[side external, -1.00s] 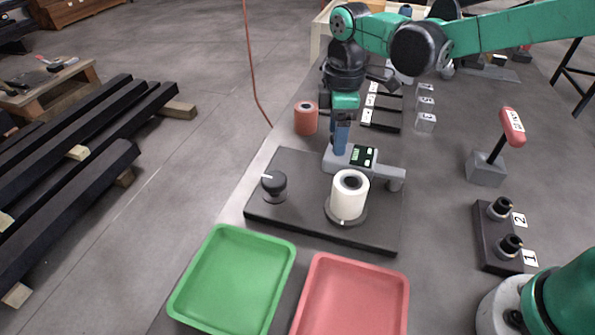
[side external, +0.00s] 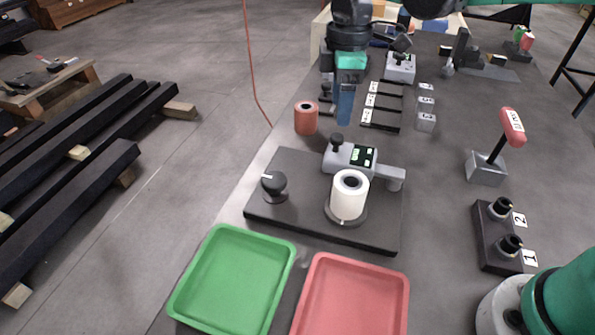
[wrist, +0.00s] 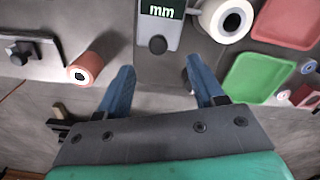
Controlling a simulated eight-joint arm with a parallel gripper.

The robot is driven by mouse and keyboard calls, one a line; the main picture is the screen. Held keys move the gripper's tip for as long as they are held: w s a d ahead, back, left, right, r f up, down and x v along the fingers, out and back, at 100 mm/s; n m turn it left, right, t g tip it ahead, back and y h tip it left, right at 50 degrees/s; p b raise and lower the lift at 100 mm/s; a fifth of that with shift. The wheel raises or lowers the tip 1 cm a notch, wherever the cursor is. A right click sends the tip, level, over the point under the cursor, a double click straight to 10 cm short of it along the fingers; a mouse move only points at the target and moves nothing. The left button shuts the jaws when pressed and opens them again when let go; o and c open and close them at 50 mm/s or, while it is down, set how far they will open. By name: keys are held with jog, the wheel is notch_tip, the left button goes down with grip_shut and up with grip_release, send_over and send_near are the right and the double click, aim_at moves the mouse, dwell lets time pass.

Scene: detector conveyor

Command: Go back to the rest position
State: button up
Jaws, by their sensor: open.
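My gripper (side external: 345,105) is raised above the bench, behind the grey detector device (side external: 350,160) with its lit display. It also shows in the wrist view (wrist: 160,88), where its two blue fingers are spread apart with nothing between them. The black knob of the detector (wrist: 157,45) lies beyond the fingertips, apart from them. A white roll (side external: 349,196) stands upright on the round seat of the dark base plate (side external: 300,215). A red-orange roll (side external: 306,118) stands on the bench to the left of my gripper.
A green tray (side external: 225,235) and a red tray (side external: 335,262) lie at the near end. A black dial (side external: 274,186) sits on the plate. At the right are a red-handled lever (side external: 512,127) and a block with two buttons (side external: 490,235). Small labelled blocks (side external: 426,122) stand behind.

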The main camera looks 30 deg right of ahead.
jog(key=shift+s+d+r+m, duration=0.3)
jog(key=shift+s+d+m, duration=0.05)
jog(key=shift+m, duration=0.05)
jog(key=s+d+f+m+t, duration=0.1)
jog(key=s+d+m+t, duration=0.6)
jog(key=s+m, duration=0.3)
jog(key=shift+d+f+m, duration=0.15)
jog(key=shift+f+m, duration=0.05)
jog(key=shift+m, duration=0.8)
